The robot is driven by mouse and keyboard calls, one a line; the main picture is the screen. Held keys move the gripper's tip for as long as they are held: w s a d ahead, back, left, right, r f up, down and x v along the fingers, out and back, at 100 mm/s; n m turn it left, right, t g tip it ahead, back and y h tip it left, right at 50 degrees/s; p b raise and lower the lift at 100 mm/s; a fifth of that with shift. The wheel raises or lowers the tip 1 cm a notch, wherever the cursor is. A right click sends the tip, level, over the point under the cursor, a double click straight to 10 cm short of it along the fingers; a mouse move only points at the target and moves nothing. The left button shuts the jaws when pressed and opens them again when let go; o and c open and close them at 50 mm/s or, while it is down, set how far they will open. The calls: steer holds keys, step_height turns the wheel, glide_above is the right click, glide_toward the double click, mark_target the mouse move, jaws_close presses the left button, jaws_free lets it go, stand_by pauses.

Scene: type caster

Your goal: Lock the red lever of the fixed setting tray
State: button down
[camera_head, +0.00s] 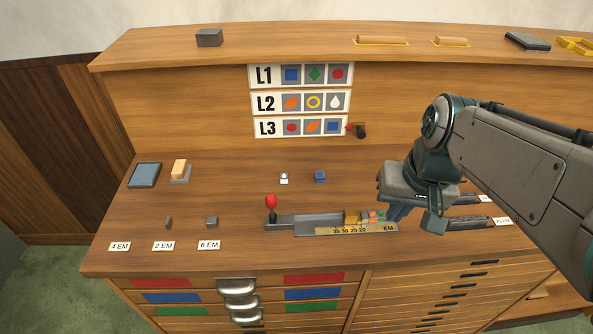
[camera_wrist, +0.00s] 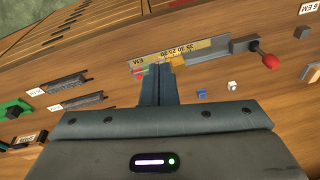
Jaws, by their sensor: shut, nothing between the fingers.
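The fixed setting tray (camera_head: 310,220) is a dark grey metal channel near the front of the desk, with a brass EM ruler (camera_head: 340,231) along its front edge. Its red lever (camera_head: 271,202) stands up with a round knob at the tray's left end; the knob also shows in the wrist view (camera_wrist: 268,59) at the right. Brass and coloured pieces (camera_head: 365,216) sit at the tray's right end. My gripper (camera_head: 397,214) is shut and empty at that right end, away from the lever. In the wrist view its fingers (camera_wrist: 160,70) partly cover the tray end; contact cannot be told.
A white block (camera_head: 284,178) and a blue block (camera_head: 320,176) stand behind the tray. Small grey blocks (camera_head: 211,222) lie left of the lever. Dark holders (camera_head: 468,223) lie at the right. A sign board (camera_head: 301,102) with a small red-tipped piece (camera_head: 358,130) stands behind.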

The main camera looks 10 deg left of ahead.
mark_target(272, 208)
steer(key=w+a+n+g+y+b, duration=0.2)
steer(key=w+a+g, duration=0.1)
steer(key=w+a, duration=0.6)
steer(key=a, duration=0.4)
steer(key=shift+w+a+r+y, duration=0.3)
steer(key=shift+a+y, duration=0.05)
steer(key=shift+y, duration=0.05)
steer(key=a+f, duration=0.2)
steer(key=f, duration=0.1)
steer(key=s+a+f, duration=0.1)
steer(key=a+f, duration=0.1)
steer(key=f, duration=0.1)
steer(key=a+f+p, duration=0.1)
steer(key=a+f, duration=0.1)
steer(key=f, duration=0.1)
steer(key=shift+s+a+f, duration=0.15)
steer(key=shift+s+a, duration=0.15)
steer(key=shift+s, duration=0.05)
steer(key=shift+a, duration=0.4)
steer(key=shift+p, duration=0.35)
